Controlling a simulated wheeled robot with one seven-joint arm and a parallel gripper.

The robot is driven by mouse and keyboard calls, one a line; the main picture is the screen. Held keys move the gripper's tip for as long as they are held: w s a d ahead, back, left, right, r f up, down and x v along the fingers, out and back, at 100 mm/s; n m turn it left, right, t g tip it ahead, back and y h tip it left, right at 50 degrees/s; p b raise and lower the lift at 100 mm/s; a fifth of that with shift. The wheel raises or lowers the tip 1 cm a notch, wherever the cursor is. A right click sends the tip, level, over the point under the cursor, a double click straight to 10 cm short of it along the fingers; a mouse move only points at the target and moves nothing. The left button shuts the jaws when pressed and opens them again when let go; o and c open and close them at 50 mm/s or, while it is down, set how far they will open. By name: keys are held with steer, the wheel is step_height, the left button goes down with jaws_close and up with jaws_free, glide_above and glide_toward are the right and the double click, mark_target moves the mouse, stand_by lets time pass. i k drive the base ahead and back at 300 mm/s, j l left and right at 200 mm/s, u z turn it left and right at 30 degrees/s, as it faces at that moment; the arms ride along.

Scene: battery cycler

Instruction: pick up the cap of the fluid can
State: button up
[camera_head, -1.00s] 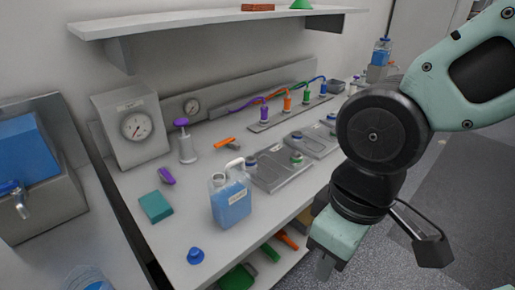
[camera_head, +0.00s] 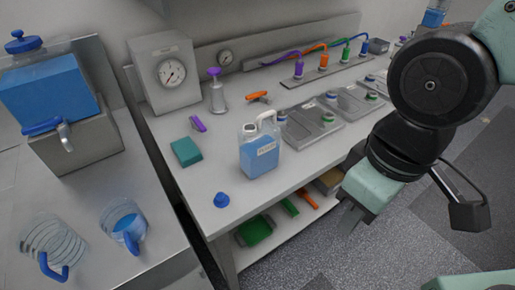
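The fluid can (camera_head: 260,158) is a translucent jug with blue fluid and a white handle. It stands upright on the white bench with its neck open. A small blue cap (camera_head: 221,200) lies on the bench near the front edge, to the left of the can and apart from it. My gripper (camera_head: 352,216) hangs beyond the bench's front edge, over the floor, well to the right of the cap. Its fingers are small and seen from the side, so I cannot tell how far apart they are. Nothing shows between them.
A teal block (camera_head: 186,152) and a purple clip (camera_head: 198,123) lie behind the cap. Grey trays (camera_head: 312,124) stand right of the can. A blue dispenser (camera_head: 50,95) and two jugs (camera_head: 122,226) stand on the left counter. The bench around the cap is clear.

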mark_target(221, 201)
steer(key=j+u, duration=0.2)
steer(key=u, duration=0.15)
steer(key=k+j+u, duration=0.1)
steer(key=j+u, duration=0.35)
steer(key=u, duration=0.25)
